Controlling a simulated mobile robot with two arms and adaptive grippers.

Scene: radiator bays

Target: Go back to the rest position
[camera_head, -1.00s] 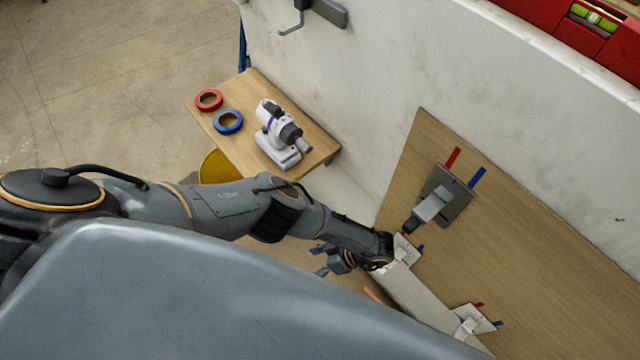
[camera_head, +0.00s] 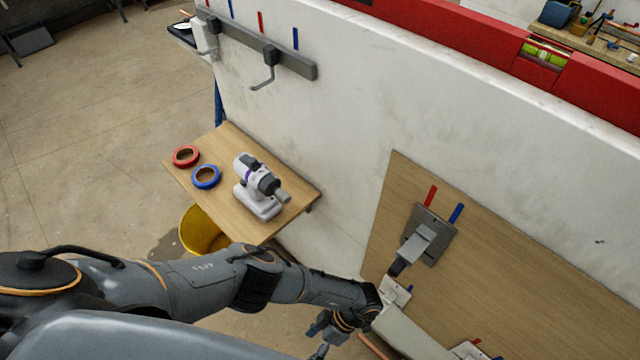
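My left arm comes in from the left, low across the view. Its gripper (camera_head: 322,338) hangs at the bottom, beside the near edge of the wooden board (camera_head: 520,260). Its fingers look spread, with nothing seen between them; part of it is hidden by the wrist. My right gripper is not in view. A grey plate with a protruding arm (camera_head: 428,240) is on the board, below a red and a blue strip. A white bracket (camera_head: 398,291) sits close to my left wrist.
A wooden shelf (camera_head: 225,222) holds red tape (camera_head: 186,150), blue tape (camera_head: 206,168) and a white drill (camera_head: 258,207). A yellow bucket (camera_head: 192,232) stands on the floor below. A white wall (camera_head: 370,110) carries a grey hook rail (camera_head: 290,62). Open floor lies left.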

